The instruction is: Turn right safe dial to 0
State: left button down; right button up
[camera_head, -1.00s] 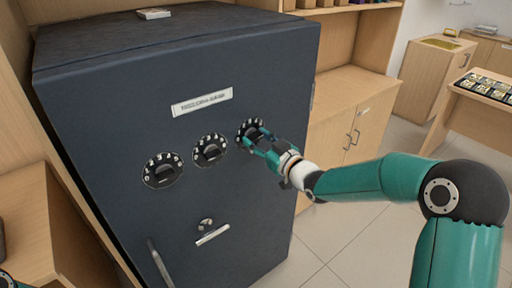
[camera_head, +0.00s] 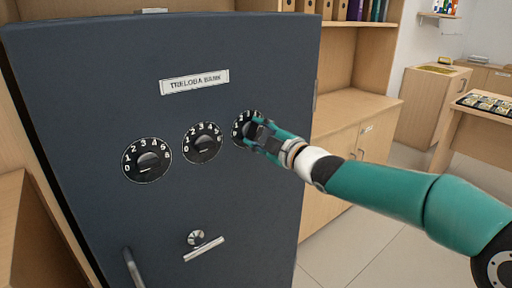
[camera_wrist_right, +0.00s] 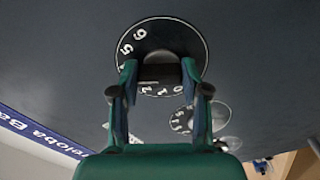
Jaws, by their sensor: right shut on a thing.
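The right safe dial (camera_head: 240,131) is a black disc with white digits on the dark safe door. My right gripper (camera_head: 259,133) covers much of it. In the right wrist view the dial (camera_wrist_right: 188,38) appears with its digits turned over, and my right gripper (camera_wrist_right: 160,78) has one finger on each side of the dark central knob (camera_wrist_right: 158,73), shut on it. The fingers and knob hide part of the digit ring, so I cannot tell which digit is set. My left gripper is not in view.
The middle dial (camera_head: 202,142) and left dial (camera_head: 146,160) sit to the left on the same door. A wooden cabinet (camera_head: 345,150) stands right of the safe.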

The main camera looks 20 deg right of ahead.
jog(key=n+b, duration=0.1)
jog(key=n, duration=0.1)
jog(key=f+n+b, duration=0.1)
jog(key=n+b, duration=0.1)
jog(key=n, duration=0.1)
jog(key=shift+a+n+b, duration=0.2)
jog(key=shift+n+b, duration=0.1)
jog(key=n+b, duration=0.2)
jog(key=n, duration=0.3)
jog(key=shift+a+n, duration=0.1)
jog(key=shift+n, duration=0.2)
jog(key=n+b, duration=0.2)
jog(key=n, duration=0.4)
jog(key=shift+s, duration=0.1)
jog(key=n+b, duration=0.2)
jog(key=n, duration=0.4)
jog(key=shift+n, duration=0.3)
jog(key=shift+r, duration=0.1)
jog(key=o, duration=1.1)
jog(key=shift+o, duration=0.2)
jog(key=shift+r, duration=0.15)
